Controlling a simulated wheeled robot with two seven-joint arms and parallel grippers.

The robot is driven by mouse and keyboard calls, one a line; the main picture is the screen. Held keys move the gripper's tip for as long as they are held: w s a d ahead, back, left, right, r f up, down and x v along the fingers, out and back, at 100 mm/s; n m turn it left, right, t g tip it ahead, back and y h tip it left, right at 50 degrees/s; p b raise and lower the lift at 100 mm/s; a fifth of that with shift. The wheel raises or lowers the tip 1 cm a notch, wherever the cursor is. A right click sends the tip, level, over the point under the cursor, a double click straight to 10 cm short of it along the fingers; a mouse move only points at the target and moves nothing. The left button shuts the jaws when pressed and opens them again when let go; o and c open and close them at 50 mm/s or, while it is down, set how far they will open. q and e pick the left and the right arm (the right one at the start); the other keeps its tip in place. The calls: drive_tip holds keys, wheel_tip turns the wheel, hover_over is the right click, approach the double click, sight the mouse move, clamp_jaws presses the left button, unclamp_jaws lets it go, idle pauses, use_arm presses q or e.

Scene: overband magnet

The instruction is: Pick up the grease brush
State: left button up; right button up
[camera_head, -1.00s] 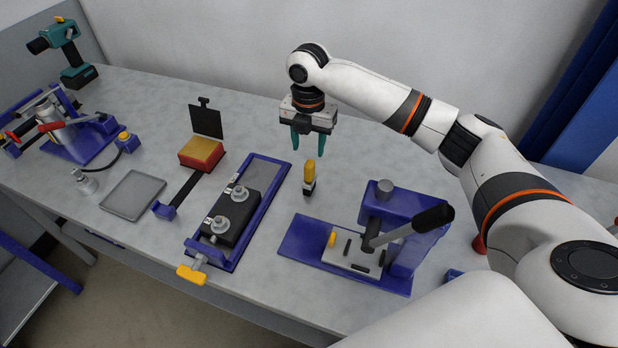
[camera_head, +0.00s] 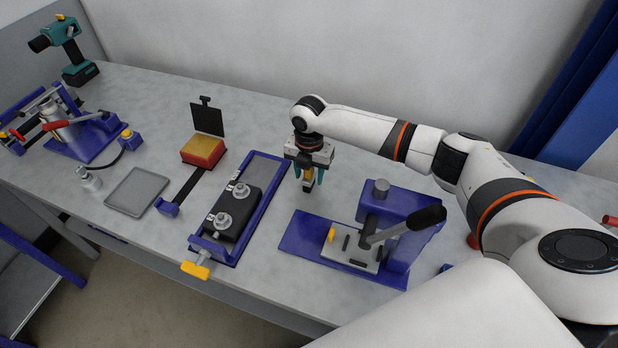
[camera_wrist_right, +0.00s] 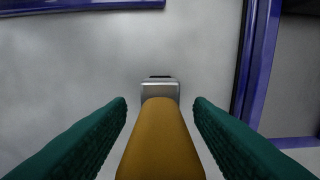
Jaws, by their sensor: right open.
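The grease brush has a yellow handle and a metal ferrule with a dark tip. In the right wrist view the brush (camera_wrist_right: 160,140) lies between the two green fingers of my right gripper (camera_wrist_right: 160,115), with a gap on each side. In the head view the fingers of my right gripper (camera_head: 307,180) point down around the brush (camera_head: 307,185), whose handle is mostly hidden by the gripper. My right gripper is open. My left gripper is not in view.
A blue-framed fixture (camera_head: 278,180) with a black block stands just left of the brush. A blue press (camera_head: 405,205) with a black lever stands to the right. A grey tray (camera_head: 135,192) and a red-yellow block (camera_head: 203,152) are farther left. The table behind the gripper is clear.

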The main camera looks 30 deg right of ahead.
clamp_jaws()
wheel_tip(320, 180, up, 10)
drive_tip(key=shift+r+b, duration=0.1)
drive_tip(key=shift+b, duration=0.6)
